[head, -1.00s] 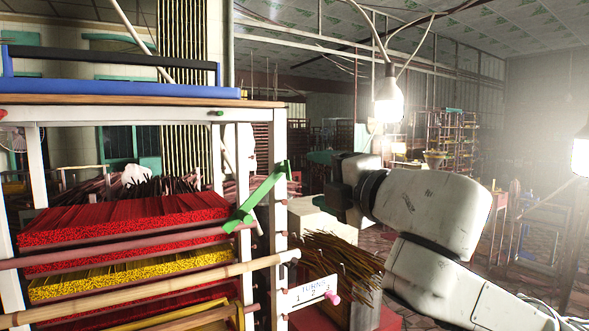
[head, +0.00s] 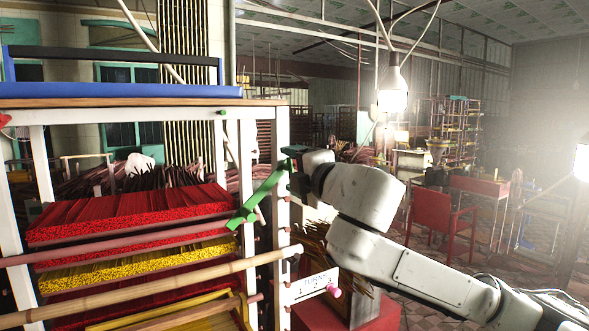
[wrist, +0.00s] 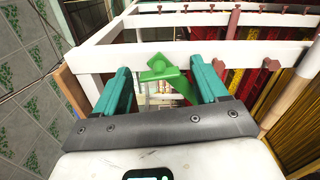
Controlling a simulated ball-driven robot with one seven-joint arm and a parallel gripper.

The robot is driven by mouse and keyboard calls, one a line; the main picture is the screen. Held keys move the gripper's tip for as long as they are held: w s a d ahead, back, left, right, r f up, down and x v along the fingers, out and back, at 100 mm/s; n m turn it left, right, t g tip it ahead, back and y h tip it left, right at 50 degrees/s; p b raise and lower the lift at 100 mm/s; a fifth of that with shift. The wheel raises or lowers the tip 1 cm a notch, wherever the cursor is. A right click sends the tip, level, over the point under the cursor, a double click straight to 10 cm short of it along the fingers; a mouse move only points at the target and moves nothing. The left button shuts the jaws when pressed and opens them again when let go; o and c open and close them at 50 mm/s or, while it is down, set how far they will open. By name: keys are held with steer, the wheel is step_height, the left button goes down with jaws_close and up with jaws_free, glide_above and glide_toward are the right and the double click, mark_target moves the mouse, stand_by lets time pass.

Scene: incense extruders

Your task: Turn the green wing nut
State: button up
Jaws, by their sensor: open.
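The green wing nut (head: 260,198) is a long slanted bar on the right post of the white rack, its upper end tilted right. In the wrist view the green wing nut (wrist: 172,78) shows between the two teal fingers, with a small square knob and one arm running down right. My gripper (wrist: 159,66) is open, one finger on each side of it. I cannot tell whether either finger touches it. In the head view my gripper (head: 291,152) is at the upper end of the wing nut, its fingers mostly hidden by the wrist.
The rack's white post (head: 279,270) carries several pegs and a "TURNS" label (head: 314,286) with a pink knob (head: 334,291). A brown stick bundle (head: 313,243) stands below my arm. A red chair (head: 438,220) is at right.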

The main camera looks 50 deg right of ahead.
steer(key=c, duration=1.1)
steer(key=shift+o, duration=0.2)
steer(key=shift+m, duration=0.3)
steer(key=m+b, duration=0.1)
steer(key=m, duration=0.2)
steer(key=shift+f, duration=0.15)
steer(key=m, duration=0.5)
steer(key=m+p, duration=0.2)
steer(key=m, duration=0.3)
steer(key=shift+m+p, duration=1.05)
steer(key=shift+m, duration=1.45)
